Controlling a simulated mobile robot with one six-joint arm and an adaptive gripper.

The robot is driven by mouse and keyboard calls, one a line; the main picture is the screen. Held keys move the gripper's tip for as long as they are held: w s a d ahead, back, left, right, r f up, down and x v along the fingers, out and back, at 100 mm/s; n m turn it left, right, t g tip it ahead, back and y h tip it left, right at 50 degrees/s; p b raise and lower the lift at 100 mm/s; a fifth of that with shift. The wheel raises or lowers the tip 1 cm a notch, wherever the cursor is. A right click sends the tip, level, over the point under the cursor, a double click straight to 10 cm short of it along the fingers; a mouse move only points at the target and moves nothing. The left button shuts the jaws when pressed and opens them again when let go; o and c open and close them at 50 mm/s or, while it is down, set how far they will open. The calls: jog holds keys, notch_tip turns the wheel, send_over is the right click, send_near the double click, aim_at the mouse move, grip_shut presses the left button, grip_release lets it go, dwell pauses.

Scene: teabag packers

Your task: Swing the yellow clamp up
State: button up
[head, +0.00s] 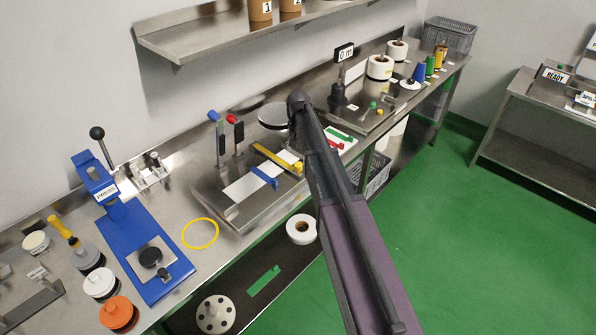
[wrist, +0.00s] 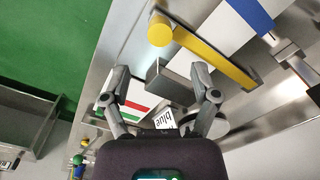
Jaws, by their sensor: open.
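The yellow clamp (head: 272,155) lies low across the white strip (head: 243,188) on the steel fixture (head: 208,197). Its round yellow end is at its right. In the wrist view the yellow clamp (wrist: 213,56) runs diagonally across the upper middle, its round end at upper left. My gripper (wrist: 162,78) is open and empty, its fingertips apart and just below the clamp in the picture, not around it. The gap in depth is unclear. A blue clamp (head: 264,177) lies beside the yellow one. In the head view my arm hides the gripper.
Two upright levers, blue-topped (head: 214,117) and red-topped (head: 232,120), stand behind the fixture. A card with red and green bars (wrist: 152,98) lies beyond my fingers. A blue press (head: 130,240) stands left. A yellow ring (head: 200,233) lies on the bench.

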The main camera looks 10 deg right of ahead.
aim_at(298, 164)
jog(key=shift+f+b, duration=4.3)
jog(key=shift+f, duration=0.25)
grip_shut()
